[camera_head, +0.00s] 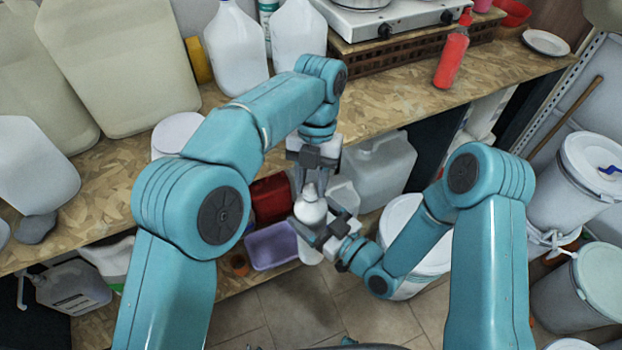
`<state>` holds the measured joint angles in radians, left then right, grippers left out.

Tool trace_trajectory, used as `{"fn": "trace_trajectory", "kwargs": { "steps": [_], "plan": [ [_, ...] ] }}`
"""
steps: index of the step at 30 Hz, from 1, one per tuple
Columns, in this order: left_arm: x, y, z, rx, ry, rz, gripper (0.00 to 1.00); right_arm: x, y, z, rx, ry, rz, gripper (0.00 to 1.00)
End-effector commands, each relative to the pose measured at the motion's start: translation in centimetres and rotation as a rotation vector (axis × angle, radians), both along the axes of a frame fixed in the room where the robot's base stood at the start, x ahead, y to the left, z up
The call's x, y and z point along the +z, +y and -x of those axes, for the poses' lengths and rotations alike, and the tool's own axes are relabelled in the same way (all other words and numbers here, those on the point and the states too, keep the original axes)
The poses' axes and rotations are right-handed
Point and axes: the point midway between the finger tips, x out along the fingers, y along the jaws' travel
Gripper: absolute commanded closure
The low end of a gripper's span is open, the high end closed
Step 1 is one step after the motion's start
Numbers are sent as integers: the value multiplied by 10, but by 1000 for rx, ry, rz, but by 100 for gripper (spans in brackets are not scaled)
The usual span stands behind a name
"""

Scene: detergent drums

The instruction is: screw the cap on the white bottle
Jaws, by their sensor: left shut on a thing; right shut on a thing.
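The small white bottle (309,211) is held upright in the middle of the view, in front of the shelf. My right gripper (318,230) comes in from the lower right and is shut on the bottle's body. The cap (310,188) is a small pale piece at the top of the bottle. My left gripper (311,174) comes down from above and is shut on the cap. The gripper fingers partly hide the cap, so I cannot tell how it sits on the neck.
A wooden counter (430,110) with white jugs, a red bottle (453,52) and a stove (390,18) lies behind. A purple tub (272,246) and a large jug (378,165) are low behind the grippers. White drums (590,170) stand at right. Tiled floor is open below.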

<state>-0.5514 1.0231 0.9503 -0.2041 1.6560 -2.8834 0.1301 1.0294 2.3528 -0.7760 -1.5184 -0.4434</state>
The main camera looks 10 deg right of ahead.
Motion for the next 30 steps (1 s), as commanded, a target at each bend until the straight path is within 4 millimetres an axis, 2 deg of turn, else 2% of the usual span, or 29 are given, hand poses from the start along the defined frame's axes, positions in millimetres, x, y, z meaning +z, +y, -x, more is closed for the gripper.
{"fn": "trace_trajectory", "kwargs": {
  "steps": [5,6,7,8,17,24,30],
  "plan": [
    [1,1,-1,3,-3,0,98,1,0,0,0,-2,-1,100],
    [1,1,-1,4,-3,0,53,1,0,0,0,-2,-1,100],
    [1,1,-1,4,-3,1,43,1,0,0,0,-2,-1,100],
    [0,1,-1,4,-3,1,40,1,0,0,0,-2,-1,100],
    [3,0,-1,5,-3,2,40,1,0,0,0,-3,-1,100],
    [34,0,-1,5,-4,2,40,1,0,0,0,-3,-1,100],
    [45,0,0,4,-1,0,40,1,0,0,0,-3,-1,100]
  ]
}}
